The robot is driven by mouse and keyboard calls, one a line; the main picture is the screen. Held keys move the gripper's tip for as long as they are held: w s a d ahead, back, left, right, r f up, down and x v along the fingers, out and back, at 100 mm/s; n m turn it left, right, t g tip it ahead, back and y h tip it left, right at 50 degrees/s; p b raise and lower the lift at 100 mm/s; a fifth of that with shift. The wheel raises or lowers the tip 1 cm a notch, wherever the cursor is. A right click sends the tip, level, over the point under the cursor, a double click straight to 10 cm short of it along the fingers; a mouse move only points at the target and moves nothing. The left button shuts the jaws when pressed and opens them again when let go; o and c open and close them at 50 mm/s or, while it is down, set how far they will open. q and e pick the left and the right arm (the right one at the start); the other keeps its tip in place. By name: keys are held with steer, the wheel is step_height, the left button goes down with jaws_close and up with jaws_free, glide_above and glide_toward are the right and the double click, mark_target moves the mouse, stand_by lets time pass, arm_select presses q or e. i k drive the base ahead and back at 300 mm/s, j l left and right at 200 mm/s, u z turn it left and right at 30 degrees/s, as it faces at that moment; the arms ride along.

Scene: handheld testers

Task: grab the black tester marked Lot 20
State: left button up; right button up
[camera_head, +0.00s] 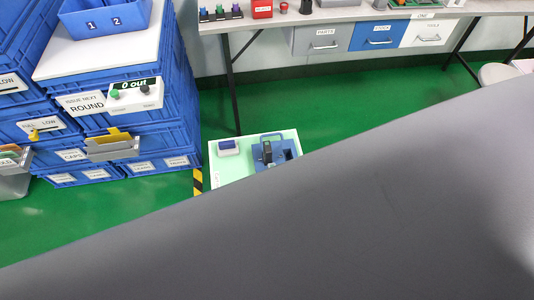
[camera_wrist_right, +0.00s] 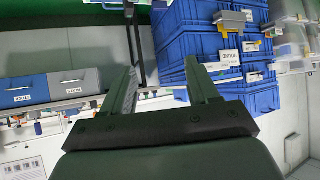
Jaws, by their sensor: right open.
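A dark upright object (camera_head: 267,152), possibly a black tester, stands in a blue carrier (camera_head: 288,143) on a pale green board low over the floor. No Lot 20 marking can be read on it. Another small black object (camera_head: 306,6) stands on the bench at the top. My right gripper (camera_wrist_right: 161,68) is open and empty in the right wrist view, with blue crates and drawers beyond it. It does not show in the head view. My left gripper is not in view. A large grey surface, likely my own arm, hides the lower right of the head view.
Stacked blue crates (camera_head: 160,75) stand at the left. The pale green board (camera_head: 226,170) also holds a small blue-and-white box (camera_head: 228,147). The bench (camera_head: 270,24) has drawers beneath (camera_head: 376,38) and thin black legs. Green floor (camera_head: 350,103) is clear between.

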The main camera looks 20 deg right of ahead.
mark_target(267, 148)
steer(key=k, duration=0.6)
steer(key=z, duration=2.5)
steer(key=j+z, duration=0.15)
steer(key=z, duration=0.25)
steer(key=k+j+z, duration=0.1)
steer(key=z, duration=0.3)
steer(key=k+j, duration=0.4)
steer(key=j, duration=0.15)
steer(key=k+j, duration=0.4)
steer(key=j, duration=0.15)
steer(key=k+j, duration=0.4)
steer(key=j, duration=0.15)
